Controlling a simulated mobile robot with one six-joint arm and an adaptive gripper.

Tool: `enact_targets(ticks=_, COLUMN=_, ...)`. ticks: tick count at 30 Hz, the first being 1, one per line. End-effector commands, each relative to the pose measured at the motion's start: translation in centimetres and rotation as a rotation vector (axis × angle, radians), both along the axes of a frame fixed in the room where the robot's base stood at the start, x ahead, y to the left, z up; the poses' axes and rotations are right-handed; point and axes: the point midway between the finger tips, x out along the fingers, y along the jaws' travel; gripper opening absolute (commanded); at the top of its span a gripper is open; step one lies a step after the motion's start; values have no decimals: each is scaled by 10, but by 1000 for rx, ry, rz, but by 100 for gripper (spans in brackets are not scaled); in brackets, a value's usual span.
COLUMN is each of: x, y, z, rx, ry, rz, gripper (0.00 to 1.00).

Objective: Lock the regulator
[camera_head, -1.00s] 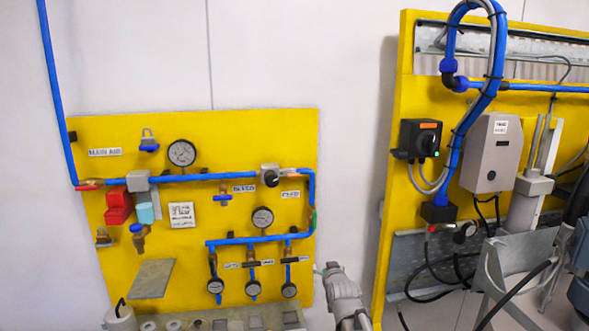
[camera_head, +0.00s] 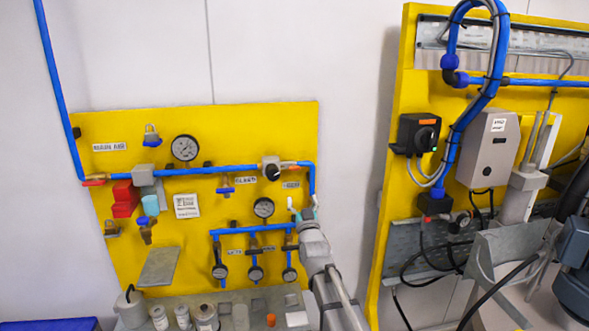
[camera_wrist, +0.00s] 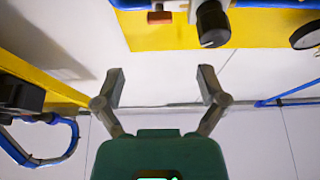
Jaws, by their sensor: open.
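A small grey block with a black knob, likely the regulator (camera_head: 271,169), sits on the right part of the upper blue pipe on the yellow panel (camera_head: 215,125). Its black knob (camera_wrist: 212,24) shows at the top of the wrist view. A blue padlock (camera_head: 151,138) hangs at the panel's upper left, and another small padlock (camera_head: 112,229) hangs lower at the left edge. My gripper (camera_head: 303,207) is open and empty, below and right of the knob, near the panel's right edge. In the wrist view its fingers (camera_wrist: 162,85) are spread, apart from the knob.
Gauges (camera_head: 264,208) and a lower blue pipe (camera_head: 240,230) are left of my gripper. A ledge (camera_head: 240,312) with several small items runs along the bottom. A second yellow frame (camera_head: 396,160) with boxes and hoses stands at right. Bare wall lies between the panels.

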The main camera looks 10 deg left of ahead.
Motion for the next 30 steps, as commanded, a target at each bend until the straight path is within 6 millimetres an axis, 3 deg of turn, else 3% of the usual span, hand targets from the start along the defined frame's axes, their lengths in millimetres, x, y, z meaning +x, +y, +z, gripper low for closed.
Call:
enact_targets(ticks=11, x=14, y=3, z=7, rx=-1, ry=1, rz=-1, gripper=91)
enact_targets(ticks=30, x=96, y=26, z=43, rx=-1, ry=2, rz=-1, gripper=91)
